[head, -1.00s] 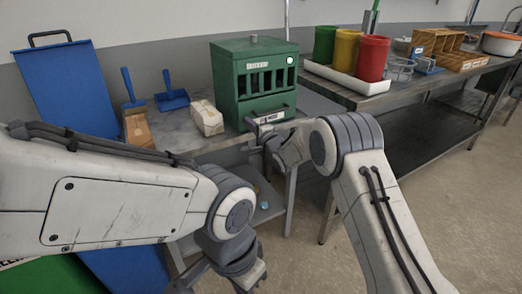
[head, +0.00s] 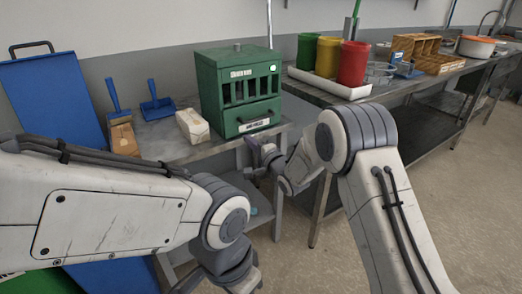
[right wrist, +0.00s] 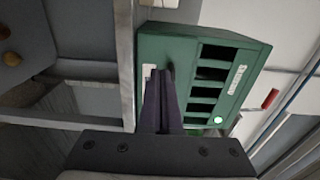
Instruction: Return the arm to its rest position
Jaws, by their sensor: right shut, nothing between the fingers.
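My right arm reaches in from the right in the head view, its elbow bent high. My right gripper (head: 254,152) is just below and in front of the green cabinet (head: 210,92), near its drawer (head: 250,118). The drawer looks closed. In the right wrist view the two dark fingers (right wrist: 160,74) are together and empty, with the green cabinet (right wrist: 182,62) beyond them. Whether they touch it I cannot tell. My left arm crosses the lower left, and my left gripper (head: 222,280) hangs low at the bottom edge, its fingertips cut off or unclear.
The cabinet stands on a grey bench (head: 168,137) with a pale carton (head: 192,126), a blue brush and a blue dustpan (head: 158,106). A second bench to the right holds green, yellow and red cups (head: 354,63) on a white tray. Floor at the right is clear.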

